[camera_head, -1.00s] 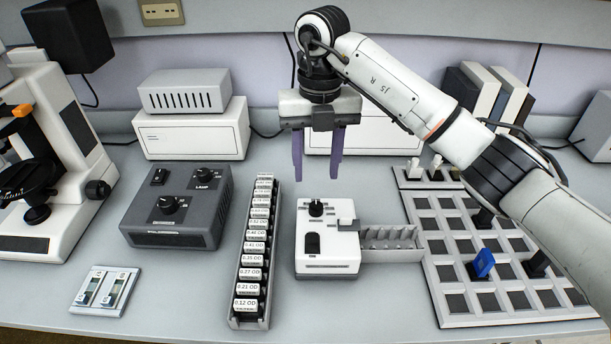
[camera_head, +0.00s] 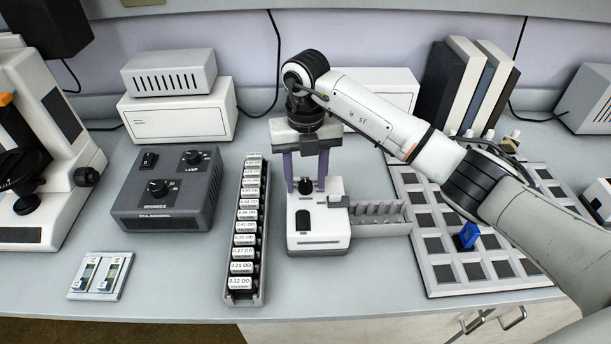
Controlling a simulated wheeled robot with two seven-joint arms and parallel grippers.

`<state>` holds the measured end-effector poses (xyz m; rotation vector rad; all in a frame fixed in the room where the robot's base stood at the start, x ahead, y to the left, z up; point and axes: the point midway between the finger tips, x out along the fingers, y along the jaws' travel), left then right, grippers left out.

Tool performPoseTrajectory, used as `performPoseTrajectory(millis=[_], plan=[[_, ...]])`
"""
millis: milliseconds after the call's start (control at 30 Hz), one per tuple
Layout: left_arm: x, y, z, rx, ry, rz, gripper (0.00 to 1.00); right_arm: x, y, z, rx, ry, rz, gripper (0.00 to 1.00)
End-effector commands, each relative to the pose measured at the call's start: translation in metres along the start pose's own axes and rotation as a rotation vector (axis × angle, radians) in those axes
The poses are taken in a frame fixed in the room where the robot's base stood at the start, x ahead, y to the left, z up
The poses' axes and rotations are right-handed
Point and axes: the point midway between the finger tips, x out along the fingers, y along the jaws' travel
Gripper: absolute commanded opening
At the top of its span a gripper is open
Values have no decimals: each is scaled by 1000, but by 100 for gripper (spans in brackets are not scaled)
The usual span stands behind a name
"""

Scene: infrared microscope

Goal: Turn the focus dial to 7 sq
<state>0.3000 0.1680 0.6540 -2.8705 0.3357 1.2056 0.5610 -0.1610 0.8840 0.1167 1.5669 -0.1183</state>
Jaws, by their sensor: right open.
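A small white device (camera_head: 318,232) stands in the middle of the bench, with a black dial (camera_head: 305,186) on its top. No dial setting is readable. My right gripper (camera_head: 306,184) reaches down over the device from behind. Its two purple fingers are apart, one on each side of the black dial. I cannot tell whether they touch it. A dark grey control box (camera_head: 140,205) to the left carries two more black knobs, the upper one marked LAMP. A microscope (camera_head: 40,150) at the far left has a black side knob (camera_head: 88,177). My left gripper is out of view.
A rack of labelled OD filters (camera_head: 243,290) stands close left of the device. A grey slotted tray (camera_head: 378,218) adjoins its right side. A gridded board (camera_head: 440,272) with a blue piece (camera_head: 467,236) lies under my right arm. A two-switch panel (camera_head: 100,276) lies front left.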

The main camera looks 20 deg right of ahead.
Motion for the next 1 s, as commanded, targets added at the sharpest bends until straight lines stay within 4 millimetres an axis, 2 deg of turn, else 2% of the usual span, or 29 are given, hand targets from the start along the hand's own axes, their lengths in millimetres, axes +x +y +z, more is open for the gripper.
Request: performPoseTrajectory(millis=[100,300,367,667,1000], plan=[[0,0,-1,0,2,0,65,0,0,0,0,0,0,43],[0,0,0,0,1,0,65,0,0,0,-1,1,0,9],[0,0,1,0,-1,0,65,0,0,0,-1,1,0,2],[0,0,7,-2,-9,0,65,0,0,0,-40,0,0,2],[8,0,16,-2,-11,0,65,0,0,1,-262,-2,-1,2]])
